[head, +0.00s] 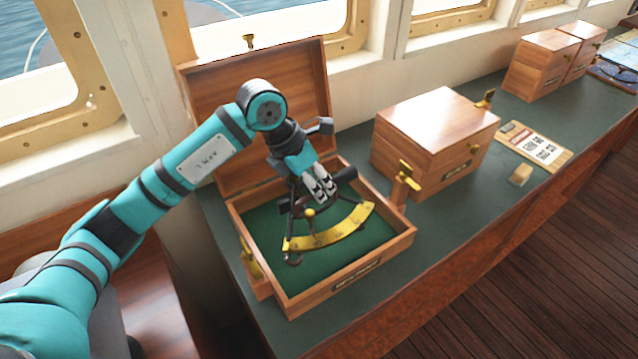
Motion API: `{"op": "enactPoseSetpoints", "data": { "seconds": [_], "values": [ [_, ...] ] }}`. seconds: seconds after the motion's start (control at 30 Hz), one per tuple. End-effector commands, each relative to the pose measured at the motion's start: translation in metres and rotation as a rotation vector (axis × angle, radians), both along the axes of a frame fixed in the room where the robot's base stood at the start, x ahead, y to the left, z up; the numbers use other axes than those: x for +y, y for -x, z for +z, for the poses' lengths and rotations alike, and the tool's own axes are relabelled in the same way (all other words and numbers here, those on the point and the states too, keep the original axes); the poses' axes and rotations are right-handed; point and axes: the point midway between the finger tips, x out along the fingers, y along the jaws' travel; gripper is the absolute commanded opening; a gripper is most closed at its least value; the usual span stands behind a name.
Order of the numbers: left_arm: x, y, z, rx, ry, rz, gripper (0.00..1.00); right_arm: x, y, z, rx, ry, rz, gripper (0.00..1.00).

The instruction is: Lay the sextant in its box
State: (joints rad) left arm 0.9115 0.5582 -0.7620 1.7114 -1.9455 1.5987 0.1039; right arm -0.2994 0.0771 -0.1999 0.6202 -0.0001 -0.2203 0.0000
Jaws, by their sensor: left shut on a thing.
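The sextant (328,234), with a brass arc and dark frame, is over the green-lined interior of the open wooden box (375,265). My left gripper (320,192) is shut on the upper part of the sextant, from above. The sextant lies within the box's walls as seen in the head view; I cannot tell whether it touches the green lining. The box's lid (312,80) stands open at the back, partly hidden by my left arm. My right gripper is not in view.
A closed wooden box (438,125) with brass fittings stands just right of the open box. Farther right are a card on a wooden board (535,145), a small tan block (520,175) and more boxes (545,62). Windows line the back; the counter's front strip is clear.

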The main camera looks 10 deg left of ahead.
Motion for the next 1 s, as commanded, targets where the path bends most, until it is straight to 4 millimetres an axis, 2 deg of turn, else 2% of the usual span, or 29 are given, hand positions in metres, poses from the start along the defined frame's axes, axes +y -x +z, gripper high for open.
{"op": "enactPoseSetpoints", "data": {
  "seconds": [1.0],
  "values": [
    [0.0002, -0.0016, 0.0032, -0.025, -0.011, 0.01, 0.0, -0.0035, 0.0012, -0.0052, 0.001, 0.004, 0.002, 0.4]
  ]
}}
